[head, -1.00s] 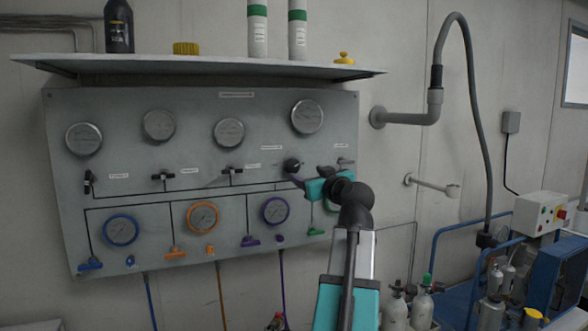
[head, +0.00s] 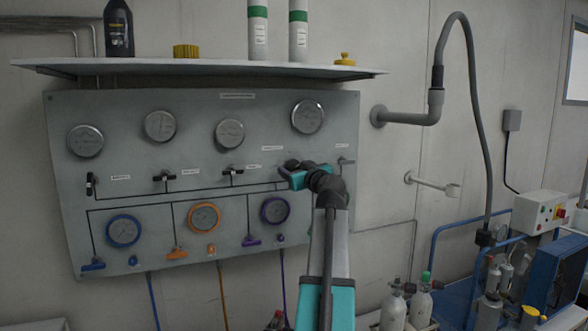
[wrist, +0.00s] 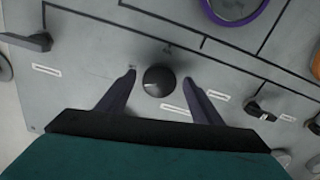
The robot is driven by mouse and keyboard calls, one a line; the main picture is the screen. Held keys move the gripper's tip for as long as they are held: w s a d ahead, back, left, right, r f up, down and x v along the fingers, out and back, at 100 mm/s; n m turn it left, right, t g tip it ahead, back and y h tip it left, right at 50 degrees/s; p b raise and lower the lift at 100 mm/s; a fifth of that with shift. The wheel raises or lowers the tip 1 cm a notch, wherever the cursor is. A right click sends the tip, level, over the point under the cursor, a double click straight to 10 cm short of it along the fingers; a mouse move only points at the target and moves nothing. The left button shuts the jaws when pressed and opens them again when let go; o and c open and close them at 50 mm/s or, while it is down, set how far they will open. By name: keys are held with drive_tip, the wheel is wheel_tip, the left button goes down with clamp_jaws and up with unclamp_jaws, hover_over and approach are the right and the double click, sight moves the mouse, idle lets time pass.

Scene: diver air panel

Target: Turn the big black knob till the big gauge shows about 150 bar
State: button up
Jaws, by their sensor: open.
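The big black knob (wrist: 159,80) is round and stands on the grey panel. In the wrist view it lies between the tips of my open gripper (wrist: 161,88), with a gap on each side; I cannot tell how deep the fingers reach around it. In the head view my gripper (head: 287,170) is at the panel and mostly covers the knob (head: 292,164). The big gauge (head: 307,117) is at the upper right of the panel, above my gripper. Its needle and numbers are too small to read.
Three more grey gauges (head: 160,126) sit along the top row. Small black valve levers (head: 232,171) are left of the knob. Colour-ringed gauges (head: 204,217) are below. A shelf (head: 200,68) with bottles overhangs the panel. Gas cylinders (head: 421,308) stand at lower right.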

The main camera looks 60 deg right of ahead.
drive_tip(key=shift+c, duration=0.3)
drive_tip(key=c, duration=1)
drive_tip(key=shift+a+f, duration=0.1)
drive_tip(key=shift+a, duration=0.05)
drive_tip(key=shift+m, duration=0.3)
